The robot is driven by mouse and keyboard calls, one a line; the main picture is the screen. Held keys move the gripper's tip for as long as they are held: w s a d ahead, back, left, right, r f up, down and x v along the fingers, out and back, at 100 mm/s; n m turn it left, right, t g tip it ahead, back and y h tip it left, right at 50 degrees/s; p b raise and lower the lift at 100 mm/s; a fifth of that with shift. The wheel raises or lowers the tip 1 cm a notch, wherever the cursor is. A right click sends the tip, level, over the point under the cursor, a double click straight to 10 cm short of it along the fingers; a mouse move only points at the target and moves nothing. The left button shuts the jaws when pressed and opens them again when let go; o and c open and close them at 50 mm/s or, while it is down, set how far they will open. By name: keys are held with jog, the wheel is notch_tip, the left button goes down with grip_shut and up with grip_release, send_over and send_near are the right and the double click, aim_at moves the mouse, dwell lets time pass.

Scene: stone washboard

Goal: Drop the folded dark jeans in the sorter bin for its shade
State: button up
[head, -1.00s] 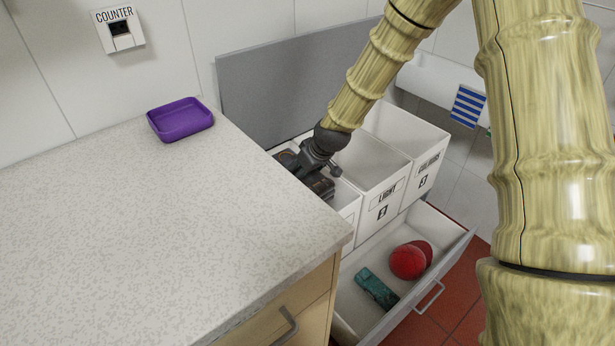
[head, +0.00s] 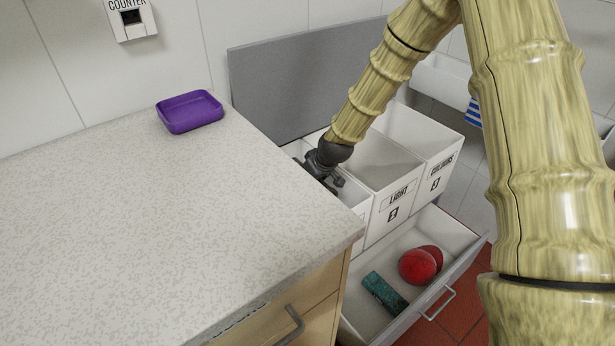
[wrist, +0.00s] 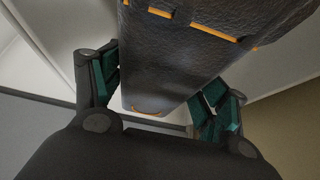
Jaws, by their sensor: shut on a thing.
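My gripper (wrist: 160,95) is shut on the folded dark jeans (wrist: 180,60), a dark grey bundle with orange stitching that shows between the green finger pads in the wrist view. In the head view my gripper (head: 322,172) reaches down into the leftmost white sorter bin (head: 352,200), whose label is hidden behind the counter. The jeans are hidden there. The middle bin (head: 385,205) is marked LIGHT and the right bin (head: 440,165) is marked COLOURS. Both look empty as far as I can see into them.
The speckled counter (head: 170,235) fills the left, with a purple tray (head: 190,111) at its back. A grey panel (head: 295,80) stands behind the bins. An open drawer (head: 365,325) below holds a red rounded item (head: 418,266) and a teal block (head: 384,292).

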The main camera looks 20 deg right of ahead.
jog(key=shift+f+b, duration=0.65)
jog(key=shift+f, duration=1.35)
jog(key=o, duration=2.1)
jog(key=shift+o, duration=0.2)
jog(key=shift+v, duration=5.95)
